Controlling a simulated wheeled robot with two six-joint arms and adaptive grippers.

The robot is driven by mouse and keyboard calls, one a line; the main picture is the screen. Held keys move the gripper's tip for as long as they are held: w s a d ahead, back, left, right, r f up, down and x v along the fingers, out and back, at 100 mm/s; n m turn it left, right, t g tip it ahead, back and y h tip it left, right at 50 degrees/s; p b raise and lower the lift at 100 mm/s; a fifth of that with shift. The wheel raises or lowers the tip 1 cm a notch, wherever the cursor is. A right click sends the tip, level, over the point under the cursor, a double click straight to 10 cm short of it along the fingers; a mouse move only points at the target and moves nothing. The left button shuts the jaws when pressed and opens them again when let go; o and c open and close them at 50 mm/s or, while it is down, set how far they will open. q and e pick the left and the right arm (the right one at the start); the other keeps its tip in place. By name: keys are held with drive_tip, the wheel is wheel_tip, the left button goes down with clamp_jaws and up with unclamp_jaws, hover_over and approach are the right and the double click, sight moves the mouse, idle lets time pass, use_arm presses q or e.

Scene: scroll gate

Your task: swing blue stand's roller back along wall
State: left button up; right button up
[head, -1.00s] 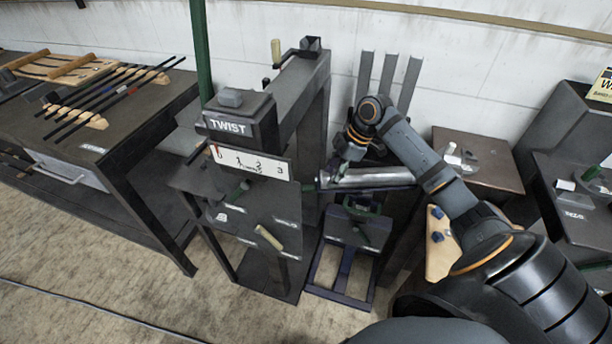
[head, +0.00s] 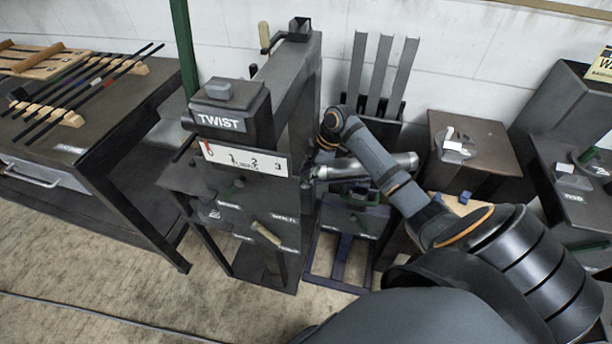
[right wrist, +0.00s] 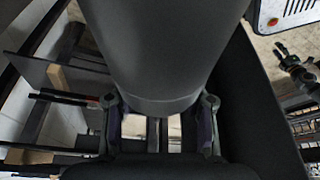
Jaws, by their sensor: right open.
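The blue stand is a low dark-blue frame (head: 312,262) on the floor in the head view, right of the TWIST post. Above it a silver roller (head: 402,162) lies nearly level, its right end slightly higher; my right arm crosses in front of its middle. My right gripper (head: 308,178) is by the roller's left end, small and partly hidden. In the right wrist view its fingers (right wrist: 160,132) are apart, with a large grey cylinder above and between them; I cannot tell whether they touch the roller.
The TWIST post (head: 232,120) with its number plate and levers stands close left of my right gripper. Upright grey slats (head: 380,75) stand behind the roller by the white wall. A brown box (head: 470,140) is to the right, a rod bench (head: 100,130) far left.

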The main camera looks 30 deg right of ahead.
drive_tip(key=shift+w+a+f, duration=0.1)
drive_tip(key=shift+f, duration=0.2)
clamp_jaws()
drive_tip(key=w+d+m+t+h+p, duration=0.1)
drive_tip(key=w+d+m+p, duration=0.2)
drive_tip(key=w+d+m, duration=0.1)
drive_tip(key=shift+w+d+m, duration=0.3)
drive_tip(key=shift+w+d, duration=0.05)
drive_tip(key=shift+w, duration=0.55)
